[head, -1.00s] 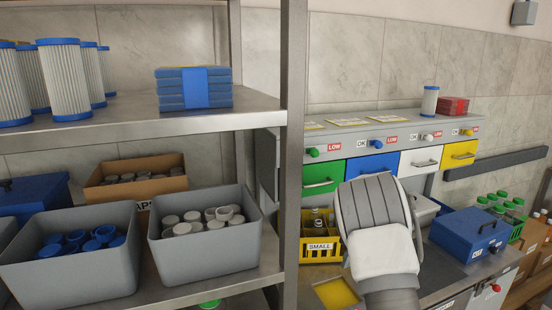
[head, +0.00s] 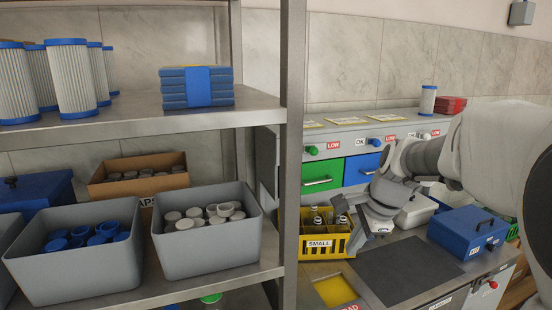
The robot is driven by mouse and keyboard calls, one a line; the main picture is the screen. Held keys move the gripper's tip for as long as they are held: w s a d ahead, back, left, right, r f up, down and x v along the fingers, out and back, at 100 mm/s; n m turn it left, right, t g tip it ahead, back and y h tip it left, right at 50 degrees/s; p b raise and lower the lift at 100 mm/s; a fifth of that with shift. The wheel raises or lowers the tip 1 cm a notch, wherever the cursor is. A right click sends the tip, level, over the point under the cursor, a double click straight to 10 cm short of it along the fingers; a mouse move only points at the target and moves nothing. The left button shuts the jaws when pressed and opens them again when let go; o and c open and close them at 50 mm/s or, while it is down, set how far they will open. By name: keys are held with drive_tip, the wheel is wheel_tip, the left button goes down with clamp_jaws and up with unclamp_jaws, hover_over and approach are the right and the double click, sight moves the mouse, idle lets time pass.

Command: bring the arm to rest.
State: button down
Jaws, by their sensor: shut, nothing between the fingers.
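My arm (head: 490,150) reaches in from the right edge of the head view, large and close to the camera, over the right side of the bench. It bends down at the wrist to my gripper (head: 356,222). My gripper is shut and empty. It is beside the right end of the yellow crate marked SMALL (head: 325,244), above the bench top. The view does not show whether it touches the crate. The arm hides the yellow drawer and most of the white drawer.
A blue box with a handle (head: 468,232) and a white container (head: 415,211) stand close below the arm. A dark mat (head: 408,268) is bare. The steel shelf post (head: 291,150) rises left of the crate. Grey bins of caps (head: 208,255) stand on the shelf.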

drive_tip(key=s+a+r+n+t+h, duration=0.1)
drive_tip(key=s+a+r+n+h, duration=0.1)
drive_tip(key=s+n, duration=1.4)
drive_tip(key=shift+s+n+t, duration=0.3)
drive_tip(key=shift+s+n, duration=0.1)
drive_tip(key=shift+s, duration=2.6)
